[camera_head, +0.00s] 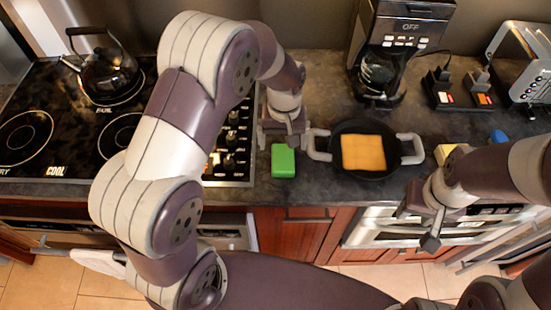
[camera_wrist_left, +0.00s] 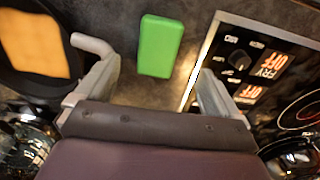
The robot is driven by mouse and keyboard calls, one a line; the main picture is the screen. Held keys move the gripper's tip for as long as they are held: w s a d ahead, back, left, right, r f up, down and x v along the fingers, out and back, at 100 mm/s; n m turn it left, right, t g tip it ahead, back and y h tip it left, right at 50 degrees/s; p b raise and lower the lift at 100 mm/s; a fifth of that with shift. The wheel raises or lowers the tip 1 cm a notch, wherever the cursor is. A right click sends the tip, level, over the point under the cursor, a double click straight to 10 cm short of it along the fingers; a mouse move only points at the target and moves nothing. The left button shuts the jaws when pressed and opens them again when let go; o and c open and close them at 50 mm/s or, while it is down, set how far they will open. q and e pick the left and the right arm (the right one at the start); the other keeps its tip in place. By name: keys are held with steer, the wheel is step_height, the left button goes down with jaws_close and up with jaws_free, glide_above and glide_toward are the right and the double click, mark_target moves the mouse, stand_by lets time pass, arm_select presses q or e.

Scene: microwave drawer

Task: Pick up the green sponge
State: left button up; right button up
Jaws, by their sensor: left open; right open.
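The green sponge (camera_head: 283,160) lies flat on the dark counter, between the stove and the pan. It also shows in the left wrist view (camera_wrist_left: 160,46), ahead of the gripper and between the lines of its fingers. My left gripper (camera_head: 283,138) is open and empty, with its fingers apart just behind the sponge in the head view; it also shows in the left wrist view (camera_wrist_left: 155,92). My right gripper (camera_head: 420,225) is open and empty, in front of the counter's edge at the right, away from the sponge.
A black pan (camera_head: 351,170) with light handles and an orange-yellow square in it stands right of the sponge, its handle close to my left gripper. The stove (camera_head: 60,165) with a kettle (camera_head: 105,72) is at left. A coffee maker (camera_head: 385,45) and toaster (camera_head: 525,60) stand behind.

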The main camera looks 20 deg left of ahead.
mark_target(283, 157)
arm_select(q)
steer(key=f, duration=0.2)
steer(key=f+p, duration=0.1)
steer(key=f, duration=0.2)
steer(key=f+p, duration=0.1)
steer(key=f, duration=0.2)
steer(key=shift+w+f, duration=0.1)
steer(key=shift+w, duration=0.2)
steer(key=shift+w+f, duration=0.1)
steer(key=shift+f, duration=0.25)
steer(key=c, duration=1)
